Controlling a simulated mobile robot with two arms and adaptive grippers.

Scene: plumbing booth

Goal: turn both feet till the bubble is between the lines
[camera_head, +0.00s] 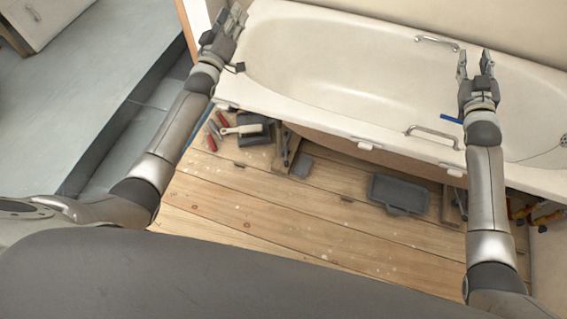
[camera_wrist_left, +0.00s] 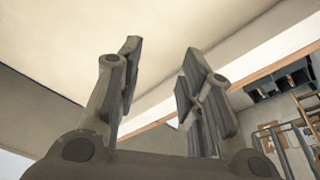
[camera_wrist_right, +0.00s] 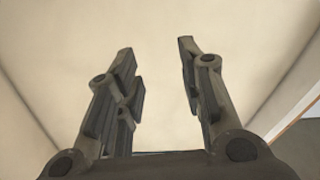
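The white bathtub (camera_head: 330,55) runs along the back under the wall. A short blue strip (camera_head: 450,119), perhaps the level, shows on its front rim, partly hidden behind my right gripper; no bubble or lines can be made out. Brown supports (camera_head: 285,150) stand under the tub edge, but I cannot make out the feet. My left gripper (camera_head: 233,18) is open and empty at the tub's left end; its spread fingers show in the left wrist view (camera_wrist_left: 160,75). My right gripper (camera_head: 476,64) is open and empty over the tub; its fingers also show apart in the right wrist view (camera_wrist_right: 157,75).
Red-handled tools (camera_head: 216,130) and a trowel (camera_head: 243,129) lie on the wooden floor (camera_head: 280,215) at the left. A dark grey tray (camera_head: 399,194) lies before the tub. Metal grab handles (camera_head: 432,134) sit on the rim. Orange-handled tools (camera_head: 545,217) lie at the right.

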